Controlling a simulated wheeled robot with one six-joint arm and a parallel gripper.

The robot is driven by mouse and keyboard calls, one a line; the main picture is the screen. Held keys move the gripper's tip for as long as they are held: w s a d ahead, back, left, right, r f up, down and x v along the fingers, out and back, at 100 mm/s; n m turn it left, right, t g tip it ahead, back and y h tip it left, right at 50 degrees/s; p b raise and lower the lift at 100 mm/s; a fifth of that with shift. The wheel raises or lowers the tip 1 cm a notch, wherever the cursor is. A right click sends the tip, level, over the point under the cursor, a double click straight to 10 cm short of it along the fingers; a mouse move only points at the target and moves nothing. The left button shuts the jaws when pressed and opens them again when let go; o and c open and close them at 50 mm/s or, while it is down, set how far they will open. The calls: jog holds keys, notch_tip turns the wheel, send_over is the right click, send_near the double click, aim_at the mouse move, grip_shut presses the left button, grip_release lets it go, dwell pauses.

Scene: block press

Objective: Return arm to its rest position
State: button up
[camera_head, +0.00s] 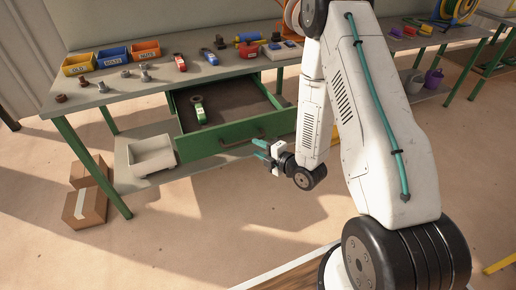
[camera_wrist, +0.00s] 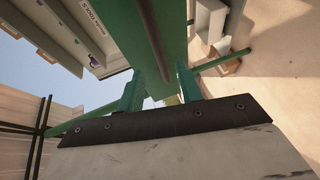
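My gripper (camera_head: 262,149) is in front of the bench, just off the front of the open green drawer (camera_head: 234,141), near its right part. My white arm rises from the lower right and bends down to it. In the wrist view the two teal fingers (camera_wrist: 160,92) stand apart with nothing visible held between them. The green drawer front (camera_wrist: 162,30) fills the view beyond the fingers. I cannot tell exactly how large the gap to the drawer is.
The drawer holds a green tool (camera_head: 199,110). The grey workbench (camera_head: 110,92) carries yellow, blue and orange bins, metal parts and tools. A white tray (camera_head: 151,155) sits on the lower shelf. Cardboard boxes (camera_head: 86,206) stand at left. Floor (camera_head: 200,235) in front is clear.

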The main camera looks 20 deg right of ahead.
jog(key=s+d+f+m+g+h, duration=0.25)
jog(key=s+f+m+g, duration=0.2)
jog(key=f, duration=0.35)
jog(key=s+d+r+m+g+h, duration=0.4)
jog(key=s+d+r+m+g, duration=0.1)
jog(key=m+g, duration=0.2)
jog(key=s+a+r+m, duration=0.2)
jog(key=s+r, duration=0.5)
jog(key=r, duration=0.4)
jog(key=s+a+r+m+g, duration=0.1)
jog(key=s+a+r+m, duration=0.1)
jog(key=s+r+m, duration=0.2)
jog(key=s+a+r+m, duration=0.3)
jog(key=s+r, duration=0.7)
jog(key=r, duration=1)
jog(key=shift+s+m+g, duration=0.35)
jog(key=shift+m, duration=0.2)
